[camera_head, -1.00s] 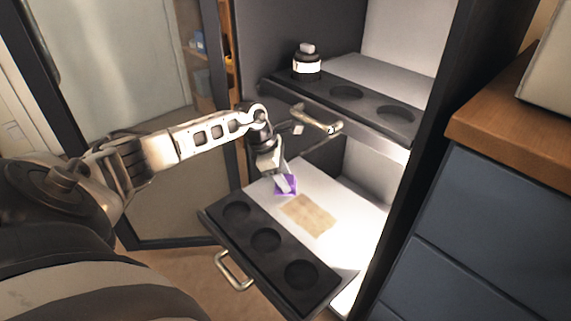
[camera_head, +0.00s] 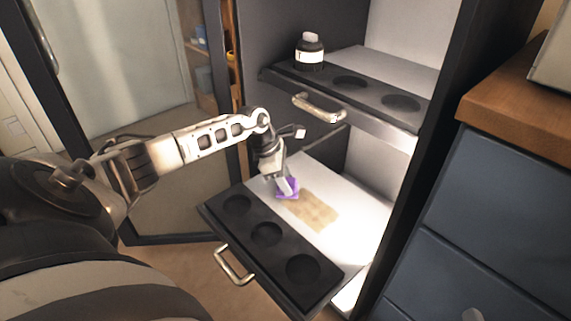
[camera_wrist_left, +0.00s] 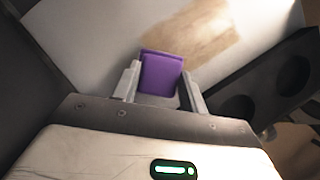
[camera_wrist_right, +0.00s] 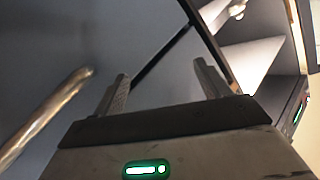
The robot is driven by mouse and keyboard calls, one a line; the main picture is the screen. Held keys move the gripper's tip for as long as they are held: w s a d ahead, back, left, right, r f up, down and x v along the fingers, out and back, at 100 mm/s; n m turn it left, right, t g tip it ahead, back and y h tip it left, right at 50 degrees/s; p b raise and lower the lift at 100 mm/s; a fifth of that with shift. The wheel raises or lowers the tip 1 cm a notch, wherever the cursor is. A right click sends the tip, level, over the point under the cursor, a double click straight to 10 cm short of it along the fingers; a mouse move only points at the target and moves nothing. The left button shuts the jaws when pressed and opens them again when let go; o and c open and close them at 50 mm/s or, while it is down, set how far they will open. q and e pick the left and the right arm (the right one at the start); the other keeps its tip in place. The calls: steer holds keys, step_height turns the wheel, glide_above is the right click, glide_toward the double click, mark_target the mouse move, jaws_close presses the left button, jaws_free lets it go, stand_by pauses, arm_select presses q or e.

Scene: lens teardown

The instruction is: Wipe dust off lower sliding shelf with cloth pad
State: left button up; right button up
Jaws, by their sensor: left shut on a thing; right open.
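The lower sliding shelf (camera_head: 357,213) is pulled out of the cabinet, with a white surface and a black front strip with round recesses. A tan dust patch (camera_head: 314,212) lies on the white surface; it also shows in the left wrist view (camera_wrist_left: 205,40). My left gripper (camera_head: 283,186) is shut on the purple cloth pad (camera_wrist_left: 161,74), at the patch's left edge in the head view. The pad appears at the shelf surface; firm contact is hard to tell. My right gripper (camera_wrist_right: 165,85) is open and empty in the right wrist view, out of the head view.
The upper shelf (camera_head: 400,72) holds a black lens (camera_head: 310,55) with a white band at its left. Metal handles front the upper shelf (camera_head: 318,108) and lower shelf (camera_head: 233,265). A blue drawer unit (camera_head: 490,215) stands right. The open glass door is left.

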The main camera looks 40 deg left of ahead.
arm_select(q)
steer(key=shift+f+b, duration=1.1)
steer(key=shift+f, duration=0.05)
